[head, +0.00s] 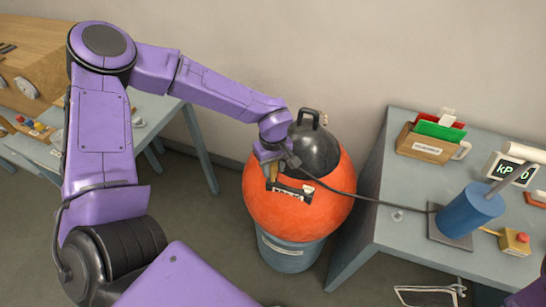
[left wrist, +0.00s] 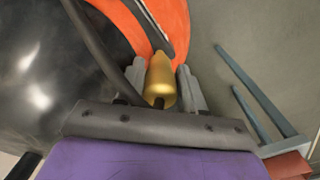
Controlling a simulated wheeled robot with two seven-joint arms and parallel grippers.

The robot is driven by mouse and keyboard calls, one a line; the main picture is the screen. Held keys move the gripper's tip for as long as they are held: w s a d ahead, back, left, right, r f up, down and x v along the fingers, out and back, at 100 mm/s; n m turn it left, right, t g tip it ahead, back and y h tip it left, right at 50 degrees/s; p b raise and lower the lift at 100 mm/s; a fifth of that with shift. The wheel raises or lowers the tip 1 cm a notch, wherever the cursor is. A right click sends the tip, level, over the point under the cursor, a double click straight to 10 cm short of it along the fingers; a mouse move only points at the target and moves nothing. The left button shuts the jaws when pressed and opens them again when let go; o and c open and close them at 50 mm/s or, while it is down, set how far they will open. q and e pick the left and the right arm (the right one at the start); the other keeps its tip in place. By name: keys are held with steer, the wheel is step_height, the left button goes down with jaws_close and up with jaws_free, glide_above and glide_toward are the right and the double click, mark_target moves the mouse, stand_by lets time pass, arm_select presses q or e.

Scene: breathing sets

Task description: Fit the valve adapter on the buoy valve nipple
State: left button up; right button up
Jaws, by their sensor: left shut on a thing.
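The buoy (head: 300,215) is a large orange ball with a black top (head: 316,150) and a loop handle, standing on a blue-grey drum (head: 288,252). My left gripper (head: 272,168) is at the buoy's upper left side. In the left wrist view it is shut on the brass valve adapter (left wrist: 160,78), which sits between the two grey fingers. A dark hose (left wrist: 105,45) runs beside the adapter, and the adapter's far end points toward the orange surface (left wrist: 175,22). The valve nipple cannot be made out, and whether the adapter touches it cannot be told. My right gripper is out of view.
A blue pump (head: 470,210) stands on the right table (head: 395,195), and the hose (head: 350,194) runs from it toward my left gripper. Another table (head: 150,108) is behind my left arm.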

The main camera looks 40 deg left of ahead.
arm_select(q)
steer(key=shift+f+b, duration=0.4)
steer(key=shift+f, duration=0.8)
steer(key=o, duration=1)
steer(key=shift+o, duration=1.3)
steer(key=shift+s+r, duration=0.1)
steer(key=shift+s, duration=0.05)
